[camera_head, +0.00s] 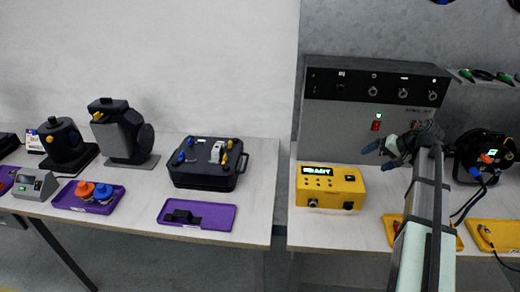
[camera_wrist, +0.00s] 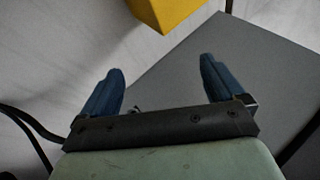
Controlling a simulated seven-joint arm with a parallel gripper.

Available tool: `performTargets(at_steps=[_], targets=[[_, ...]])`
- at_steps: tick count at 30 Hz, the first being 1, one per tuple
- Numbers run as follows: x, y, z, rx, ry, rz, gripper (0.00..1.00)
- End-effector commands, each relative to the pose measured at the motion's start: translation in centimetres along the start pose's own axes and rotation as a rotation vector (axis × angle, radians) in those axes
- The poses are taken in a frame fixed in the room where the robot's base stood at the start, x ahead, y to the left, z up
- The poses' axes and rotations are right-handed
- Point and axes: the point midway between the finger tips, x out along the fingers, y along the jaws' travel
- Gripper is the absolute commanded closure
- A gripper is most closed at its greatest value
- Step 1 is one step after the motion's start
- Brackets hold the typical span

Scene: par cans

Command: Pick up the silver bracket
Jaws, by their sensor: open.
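A small silver-grey piece (camera_head: 217,152), which looks like the silver bracket, sits on top of the black case (camera_head: 208,172) on the left table. Its exact shape is too small to tell. My gripper (camera_head: 376,156) is at the right table, in front of the grey panel unit and above and right of the yellow box. It is well to the right of the silver piece. In the wrist view my gripper (camera_wrist: 161,68) shows two blue fingers spread apart with nothing between them. The silver piece is not visible in the wrist view.
A purple tray (camera_head: 226,218) with a black part lies in front of the case. The yellow box (camera_head: 330,188) and the grey panel unit (camera_head: 340,135) stand near my gripper. Yellow trays (camera_head: 500,236) lie at right. A gap separates the two tables.

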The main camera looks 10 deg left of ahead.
Motion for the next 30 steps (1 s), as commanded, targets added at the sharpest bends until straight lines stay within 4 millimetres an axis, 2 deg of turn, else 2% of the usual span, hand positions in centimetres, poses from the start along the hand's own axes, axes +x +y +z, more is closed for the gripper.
performTargets(at_steps=[1, 3, 14, 23, 30], targets=[[1.0, -2.1, 0.4, -0.049, -0.034, 0.004, 0.05], [2.2, -4.5, 1.0, -0.111, -0.076, 0.013, 0.05], [7.3, -15.6, 4.4, -0.448, -0.272, 0.074, 0.05], [11.3, -25.6, 6.5, -0.789, -0.419, 0.126, 0.05], [14.3, -34.8, 7.6, -1.098, -0.523, 0.151, 0.05]])
